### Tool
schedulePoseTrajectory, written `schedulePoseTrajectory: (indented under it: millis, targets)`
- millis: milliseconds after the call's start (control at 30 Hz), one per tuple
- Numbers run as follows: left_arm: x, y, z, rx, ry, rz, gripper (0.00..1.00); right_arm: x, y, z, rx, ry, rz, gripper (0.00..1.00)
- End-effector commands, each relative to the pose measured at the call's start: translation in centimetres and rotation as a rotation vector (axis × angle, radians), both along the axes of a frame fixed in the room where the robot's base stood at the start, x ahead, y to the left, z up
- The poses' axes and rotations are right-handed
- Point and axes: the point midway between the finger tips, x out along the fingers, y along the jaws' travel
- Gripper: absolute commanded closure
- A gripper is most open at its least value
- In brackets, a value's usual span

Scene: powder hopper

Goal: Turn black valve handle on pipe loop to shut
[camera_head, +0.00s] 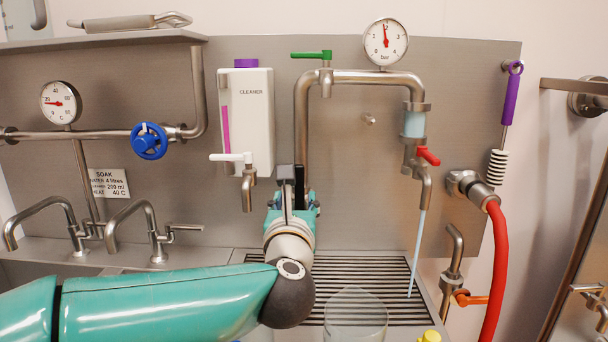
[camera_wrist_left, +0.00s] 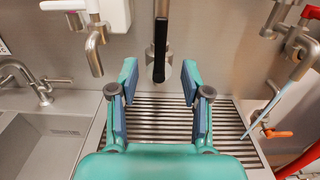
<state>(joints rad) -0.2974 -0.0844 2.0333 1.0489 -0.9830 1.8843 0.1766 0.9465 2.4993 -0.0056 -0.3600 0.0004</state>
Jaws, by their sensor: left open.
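The black valve handle (camera_wrist_left: 160,48) stands upright in the left wrist view, on a metal fitting in front of the steel wall. In the head view its dark top (camera_head: 286,172) shows just above my left gripper, and its lower part is hidden. The steel pipe loop (camera_head: 302,125) rises behind it and bends over to the right. My left gripper (camera_head: 291,202) is open and empty. In the left wrist view its two teal fingers (camera_wrist_left: 159,76) are apart, one to each side of the handle's line, and no contact shows. My right gripper is not in view.
A white cleaner dispenser (camera_head: 250,120) hangs left of the loop. A red-handled outlet (camera_head: 426,156) at right runs a pale blue stream onto the drain grate (camera_head: 385,270). A clear glass (camera_head: 355,318) stands in front. A red hose (camera_head: 494,270) hangs right.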

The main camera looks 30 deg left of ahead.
Motion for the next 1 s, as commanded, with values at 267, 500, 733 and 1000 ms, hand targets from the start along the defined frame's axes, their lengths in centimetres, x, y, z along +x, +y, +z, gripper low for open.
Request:
schedulePoseTrajectory:
  millis: [267,500,733,1000]
  targets:
    - [5.2,3.1,0.0,0.002,0.006,0.001,0.52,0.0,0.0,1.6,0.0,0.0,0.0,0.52]
    - [9.4,5.5,0.1,0.002,0.004,-0.002,0.52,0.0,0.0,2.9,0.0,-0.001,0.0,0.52]
    - [11.8,6.9,0.0,0.002,0.003,-0.004,0.52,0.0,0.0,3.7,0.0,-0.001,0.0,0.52]
    - [12.3,7.1,-0.1,0.003,0.002,-0.006,0.52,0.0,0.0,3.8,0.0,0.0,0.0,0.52]
